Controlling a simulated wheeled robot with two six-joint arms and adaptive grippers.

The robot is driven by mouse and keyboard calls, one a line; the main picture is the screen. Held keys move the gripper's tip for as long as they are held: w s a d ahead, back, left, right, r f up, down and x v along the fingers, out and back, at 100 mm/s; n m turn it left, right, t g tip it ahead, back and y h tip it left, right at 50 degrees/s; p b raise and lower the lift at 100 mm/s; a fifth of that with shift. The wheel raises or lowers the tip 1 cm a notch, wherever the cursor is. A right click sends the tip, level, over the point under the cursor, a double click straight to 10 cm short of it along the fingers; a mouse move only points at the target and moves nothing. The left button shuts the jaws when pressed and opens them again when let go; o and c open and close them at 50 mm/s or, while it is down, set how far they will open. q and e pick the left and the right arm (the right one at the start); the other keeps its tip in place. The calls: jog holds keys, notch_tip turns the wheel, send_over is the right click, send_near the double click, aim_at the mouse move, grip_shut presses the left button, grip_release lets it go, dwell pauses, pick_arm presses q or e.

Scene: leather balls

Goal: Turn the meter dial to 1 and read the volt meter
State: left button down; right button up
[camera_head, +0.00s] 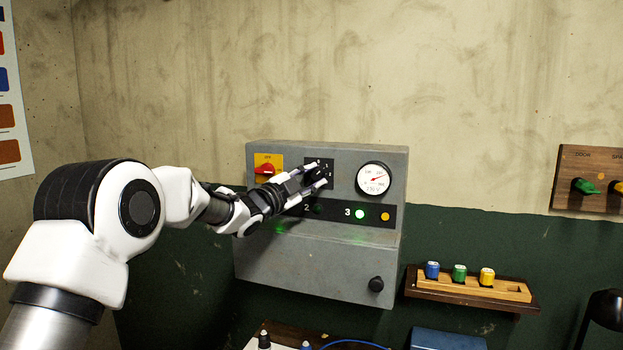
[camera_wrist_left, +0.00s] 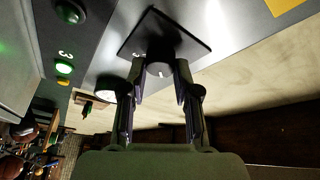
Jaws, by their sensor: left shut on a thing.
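The grey meter panel (camera_head: 310,262) is mounted on the wall. Its black dial (camera_wrist_left: 160,62) sits on a dark square plate (camera_wrist_left: 186,42), mostly hidden by my fingers in the head view. My left gripper (camera_head: 318,179) reaches in from the left and is shut on the dial; its two fingers (camera_wrist_left: 159,80) lie on either side of it in the left wrist view. The volt meter (camera_head: 374,178) is a round white gauge right of the dial; its needle leans up and right, and its numbers are too small to read. My right gripper is not in view.
A red switch (camera_head: 265,169) on a yellow plate is left of the dial. Below, the green lamp by 3 (camera_head: 359,214) is lit; the lamp by 2 (camera_head: 318,209) is dark. A shelf (camera_head: 455,291) with blue, green and yellow pieces is lower right.

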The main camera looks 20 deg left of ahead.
pick_arm(q)
jog(key=shift+f, duration=0.1)
jog(key=c, duration=0.8)
grip_release()
jog(key=shift+c, duration=0.2)
jog(key=shift+w+a, duration=0.15)
jog(key=v, duration=1.2)
jog(key=shift+f, duration=0.1)
